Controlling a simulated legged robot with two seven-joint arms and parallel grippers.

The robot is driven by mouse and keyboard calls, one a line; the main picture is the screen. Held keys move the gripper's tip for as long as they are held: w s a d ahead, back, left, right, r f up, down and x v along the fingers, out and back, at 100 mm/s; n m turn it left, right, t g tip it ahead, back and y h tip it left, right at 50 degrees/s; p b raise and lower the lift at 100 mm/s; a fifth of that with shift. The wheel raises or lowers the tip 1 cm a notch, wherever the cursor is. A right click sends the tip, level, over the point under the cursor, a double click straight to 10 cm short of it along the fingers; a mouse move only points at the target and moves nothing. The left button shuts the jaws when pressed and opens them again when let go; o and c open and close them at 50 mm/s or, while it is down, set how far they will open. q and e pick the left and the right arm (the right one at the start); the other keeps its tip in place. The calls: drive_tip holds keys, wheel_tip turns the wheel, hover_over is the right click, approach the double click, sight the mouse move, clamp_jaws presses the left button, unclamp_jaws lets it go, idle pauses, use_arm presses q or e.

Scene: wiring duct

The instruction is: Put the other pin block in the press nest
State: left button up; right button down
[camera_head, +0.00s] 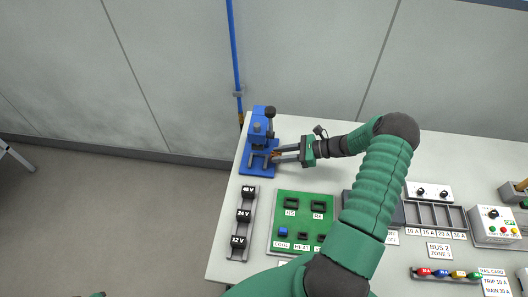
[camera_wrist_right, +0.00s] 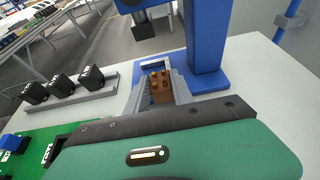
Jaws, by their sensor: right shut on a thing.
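The pin block (camera_wrist_right: 160,92) is a small brown block with several round pins on top, upright between the fingers of my right gripper (camera_wrist_right: 161,84). In the head view my right gripper (camera_head: 276,154) reaches in from the right to the front of the blue press (camera_head: 262,113). The press also shows in the wrist view (camera_wrist_right: 203,45). A light grey edge (camera_wrist_right: 151,64), perhaps part of the nest, shows just beyond the block on the blue base. I cannot tell whether the block touches the nest.
A grey rack (camera_head: 232,247) with black blocks marked 48V, 24V and 12V stands in front of the press. A green board (camera_head: 301,226) with sockets lies beside it. Grey trays and a control box (camera_head: 494,222) fill the right. A blue pipe (camera_head: 234,50) runs down the wall.

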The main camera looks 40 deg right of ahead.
sight(263, 161)
drive_tip(key=w+a, duration=0.1)
drive_tip(key=w+a+p, duration=0.1)
drive_tip(key=w+a, duration=0.1)
drive_tip(key=w+a+r, duration=0.1)
drive_tip(key=a, duration=0.1)
drive_tip(key=shift+w, duration=0.2)
drive_tip(key=shift+w+a+f, duration=0.1)
drive_tip(key=shift+f, duration=0.9)
drive_tip(key=shift+d, duration=0.25)
drive_tip(key=c, duration=1.5)
unclamp_jaws()
drive_tip(key=shift+d+f, duration=0.1)
drive_tip(key=o, duration=0.4)
drive_tip(key=shift+d+f, duration=0.15)
drive_tip(key=shift+d, duration=0.1)
use_arm(q)
drive_tip(key=shift+w+a+r, duration=0.1)
drive_tip(key=shift+a+r, duration=0.3)
drive_tip(key=shift+r, duration=0.35)
use_arm(e)
drive_tip(key=shift+a, duration=0.1)
use_arm(q)
drive_tip(key=shift+a, duration=0.15)
use_arm(e)
drive_tip(key=shift+a, duration=0.1)
